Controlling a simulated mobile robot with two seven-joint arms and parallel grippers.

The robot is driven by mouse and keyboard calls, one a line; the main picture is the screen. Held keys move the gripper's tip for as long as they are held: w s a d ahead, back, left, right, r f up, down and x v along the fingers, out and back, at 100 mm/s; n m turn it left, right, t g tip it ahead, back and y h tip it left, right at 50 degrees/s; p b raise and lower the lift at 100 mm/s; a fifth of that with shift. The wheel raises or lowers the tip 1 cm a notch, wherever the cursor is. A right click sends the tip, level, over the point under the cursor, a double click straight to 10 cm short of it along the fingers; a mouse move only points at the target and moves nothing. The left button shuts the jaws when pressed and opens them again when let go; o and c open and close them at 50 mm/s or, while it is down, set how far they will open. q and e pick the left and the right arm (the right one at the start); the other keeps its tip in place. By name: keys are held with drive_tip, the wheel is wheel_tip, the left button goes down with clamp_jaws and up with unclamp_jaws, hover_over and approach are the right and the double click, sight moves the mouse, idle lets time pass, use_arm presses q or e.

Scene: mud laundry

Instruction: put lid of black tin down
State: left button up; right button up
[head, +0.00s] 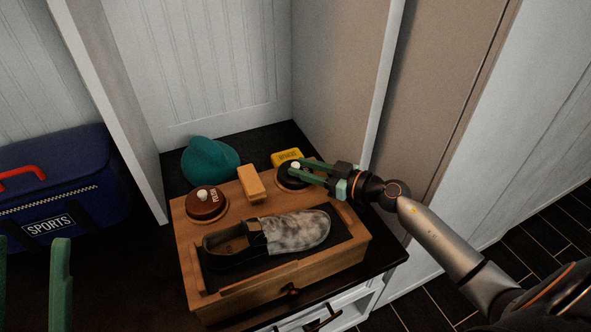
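The black tin (283,184) stands at the back right of a wooden shoe-care box. Its dark lid with a pale knob (294,165) is at the tin's top; whether a small gap lies between them I cannot tell. My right gripper (295,167) reaches in from the right, its green fingers on either side of the knob, seemingly closed on it. The fingers hide part of the lid. My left gripper (31,275) is at the lower left, its two green fingers wide apart and empty.
The wooden box (240,290) holds a brown tin (206,204), a wooden brush (252,184) and a grey-and-black shoe (295,232). Behind it are a teal cap (209,160) and a yellow item (286,157). A blue sports bag (65,185) stands left. A partition panel rises close by my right gripper.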

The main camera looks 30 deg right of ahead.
clamp_jaws()
drive_tip(key=shift+r, duration=0.1)
idle(0.3)
